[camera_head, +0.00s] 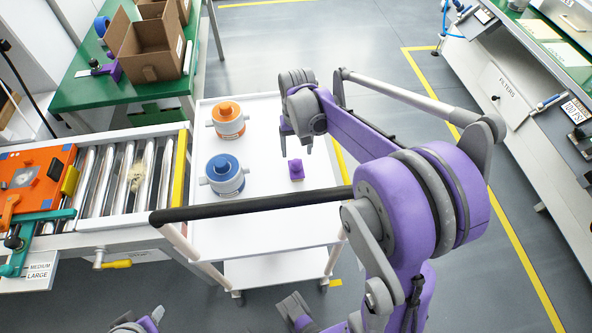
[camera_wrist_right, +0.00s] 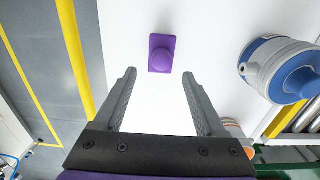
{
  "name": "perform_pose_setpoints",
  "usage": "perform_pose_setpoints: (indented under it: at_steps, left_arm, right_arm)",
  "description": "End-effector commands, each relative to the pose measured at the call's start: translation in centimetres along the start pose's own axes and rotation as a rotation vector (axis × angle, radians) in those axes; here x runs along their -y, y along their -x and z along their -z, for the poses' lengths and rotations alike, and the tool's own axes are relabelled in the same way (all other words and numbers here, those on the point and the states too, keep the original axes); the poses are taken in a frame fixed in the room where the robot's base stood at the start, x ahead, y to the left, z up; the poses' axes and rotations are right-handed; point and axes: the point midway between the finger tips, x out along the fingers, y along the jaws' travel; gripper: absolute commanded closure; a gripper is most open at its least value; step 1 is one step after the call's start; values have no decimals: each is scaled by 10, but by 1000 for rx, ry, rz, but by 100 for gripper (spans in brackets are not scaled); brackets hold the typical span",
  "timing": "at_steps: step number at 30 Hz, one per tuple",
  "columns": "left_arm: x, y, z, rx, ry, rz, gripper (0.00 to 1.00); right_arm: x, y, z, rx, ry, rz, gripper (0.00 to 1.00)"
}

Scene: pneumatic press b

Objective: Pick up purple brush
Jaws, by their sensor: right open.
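The purple brush (camera_head: 296,169) is a small block with a rounded knob on top. It stands on the white cart top (camera_head: 270,215), towards its right side. In the right wrist view the brush (camera_wrist_right: 160,53) shows from above, just beyond the fingertips and roughly centred between them. My right gripper (camera_head: 296,146) is open and empty, with its fingers pointing down above the cart near the brush. In the right wrist view both fingers (camera_wrist_right: 159,76) are spread apart with nothing between them.
An orange-and-white canister (camera_head: 228,120) and a blue-and-white canister (camera_head: 224,175) stand left of the brush. The cart's dark handle bar (camera_head: 250,206) crosses its near side. A roller conveyor (camera_head: 110,180) adjoins on the left. A green table (camera_head: 85,90) holds cardboard boxes (camera_head: 150,45).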

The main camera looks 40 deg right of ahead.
Motion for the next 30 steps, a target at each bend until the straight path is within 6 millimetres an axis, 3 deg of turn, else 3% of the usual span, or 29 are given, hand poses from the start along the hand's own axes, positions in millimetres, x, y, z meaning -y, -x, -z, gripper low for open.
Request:
perform_pose_setpoints:
  at_steps: [15, 24, 30]
  left_arm:
    - [0, -6, -4, 2, 0, 0, 50]
    - [0, -6, -4, 2, 0, 0, 50]
    - [0, -6, -4, 2, 0, 0, 50]
  right_arm:
    - [2, -59, -4, 0, 0, 0, 27]
    - [2, -63, -4, 0, 0, 0, 27]
    - [1, -62, -4, 0, 0, 0, 63]
